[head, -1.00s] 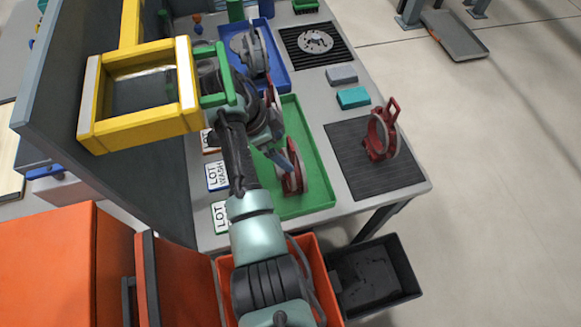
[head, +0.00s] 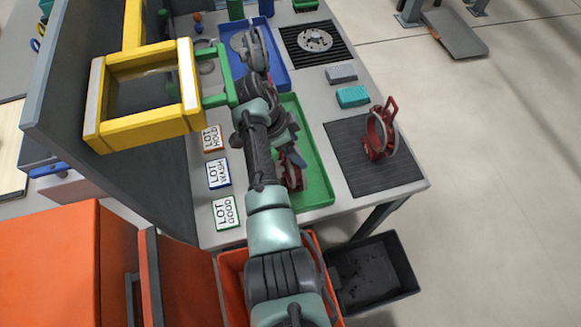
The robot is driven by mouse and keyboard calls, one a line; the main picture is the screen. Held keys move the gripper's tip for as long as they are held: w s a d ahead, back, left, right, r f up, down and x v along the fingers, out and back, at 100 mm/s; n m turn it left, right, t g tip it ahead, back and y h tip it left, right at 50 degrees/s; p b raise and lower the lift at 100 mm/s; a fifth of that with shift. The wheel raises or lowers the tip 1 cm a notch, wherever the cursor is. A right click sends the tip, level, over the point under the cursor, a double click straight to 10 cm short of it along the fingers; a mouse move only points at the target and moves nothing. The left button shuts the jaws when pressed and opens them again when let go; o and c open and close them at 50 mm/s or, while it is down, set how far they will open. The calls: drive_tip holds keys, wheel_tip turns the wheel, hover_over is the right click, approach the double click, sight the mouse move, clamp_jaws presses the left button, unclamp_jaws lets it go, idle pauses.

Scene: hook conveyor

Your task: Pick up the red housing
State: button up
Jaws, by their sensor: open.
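A red ring-shaped housing (head: 380,132) with a lug on top stands upright on the black ribbed mat at the right of the table. A second red housing (head: 293,180) is in the green tray (head: 318,185), partly hidden by my arm.
A blue tray (head: 280,74) with grey parts lies at the back. Teal (head: 352,96) and grey (head: 341,74) blocks lie near the mat. A yellow frame (head: 142,128) overhangs the left side. Lot signs (head: 218,172) line the left. A black bin (head: 375,272) stands below.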

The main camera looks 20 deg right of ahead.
drive_tip(key=shift+s+a+f, duration=0.1)
drive_tip(key=shift+s+f, duration=0.1)
drive_tip(key=c, duration=0.5)
drive_tip(key=shift+f, duration=0.1)
clamp_jaws()
drive_tip(key=shift+s, duration=0.1)
drive_tip(key=shift+r, duration=0.2)
drive_tip(key=shift+w+r+b, duration=0.3)
drive_tip(key=shift+r, duration=0.15)
drive_tip(key=shift+s, duration=0.1)
